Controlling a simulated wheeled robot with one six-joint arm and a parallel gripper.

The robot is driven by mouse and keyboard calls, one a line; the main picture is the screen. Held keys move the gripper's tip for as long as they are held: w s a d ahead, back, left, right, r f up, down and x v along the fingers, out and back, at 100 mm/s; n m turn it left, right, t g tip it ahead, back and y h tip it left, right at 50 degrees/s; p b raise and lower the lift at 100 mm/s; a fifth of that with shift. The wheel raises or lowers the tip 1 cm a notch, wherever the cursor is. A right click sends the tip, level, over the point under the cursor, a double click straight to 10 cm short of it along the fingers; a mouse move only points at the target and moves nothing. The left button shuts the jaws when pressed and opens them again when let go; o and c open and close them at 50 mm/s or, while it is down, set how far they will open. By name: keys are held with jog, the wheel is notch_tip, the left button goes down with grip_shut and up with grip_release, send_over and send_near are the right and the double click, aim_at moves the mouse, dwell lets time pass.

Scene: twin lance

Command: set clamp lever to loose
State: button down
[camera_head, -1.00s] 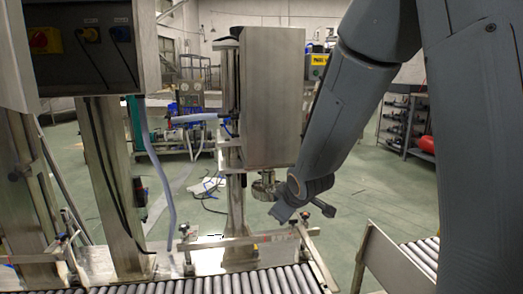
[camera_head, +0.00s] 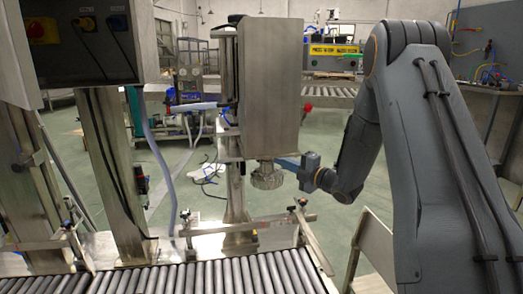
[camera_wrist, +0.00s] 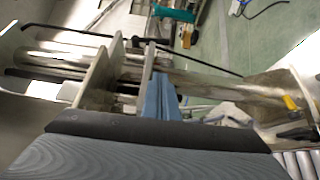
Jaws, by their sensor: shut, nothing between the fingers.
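My gripper (camera_head: 287,163) is shut and empty, just right of the round metal head under the steel box (camera_head: 271,90). In the wrist view its blue fingers (camera_wrist: 161,98) are together, close to upright metal plates (camera_wrist: 103,75); I cannot tell whether they touch. A red knob (camera_head: 307,107) sticks out from the box's right side, above my gripper. A small yellow handle (camera_wrist: 291,103) shows at the column's base in the wrist view. I cannot tell for sure which of these is the clamp lever. No lever is in my gripper.
The steel column (camera_head: 235,190) stands behind the roller conveyor (camera_head: 215,275), with guide rails (camera_head: 245,227) along it. A control box (camera_head: 85,40) hangs at the left. A hose (camera_head: 160,165) hangs beside the left post. Open floor lies behind the machine.

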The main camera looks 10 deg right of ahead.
jog(key=w+d+b+x, duration=0.1)
jog(key=d+b+x, duration=0.1)
jog(key=x, duration=1.1)
jog(key=shift+w+d, duration=0.25)
jog(key=shift+w, duration=0.05)
jog(key=shift+a+f+b, duration=0.1)
jog(key=shift+b, duration=0.4)
